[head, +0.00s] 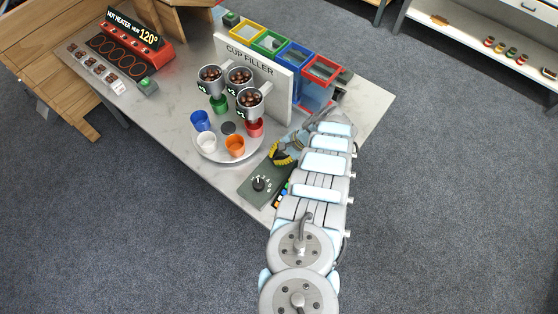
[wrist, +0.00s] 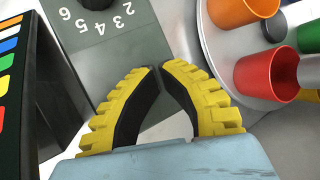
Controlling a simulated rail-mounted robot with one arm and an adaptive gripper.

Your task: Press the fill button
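A dark grey-green control panel (head: 270,176) lies at the table's front edge, with a black dial knob (head: 259,184) and numbers around it. In the wrist view the panel (wrist: 120,50) shows printed numbers, and the knob is cut off at the top. My gripper (head: 286,151) is low over the panel's end nearest the turntable. Its yellow, black-padded fingers (wrist: 158,68) meet at the tips with nothing between them. They cover part of the panel. I cannot make out a fill button on it; one may be hidden by the fingers. The cup filler (head: 258,66) stands behind.
A round turntable (head: 210,152) with coloured cups, including a red cup (wrist: 268,75), is close beside my gripper. Steel hoppers of chestnuts (head: 250,103) stand above it. A black stand with coloured strips (wrist: 12,85) is on the other side. A nut heater (head: 130,45) is at the far left.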

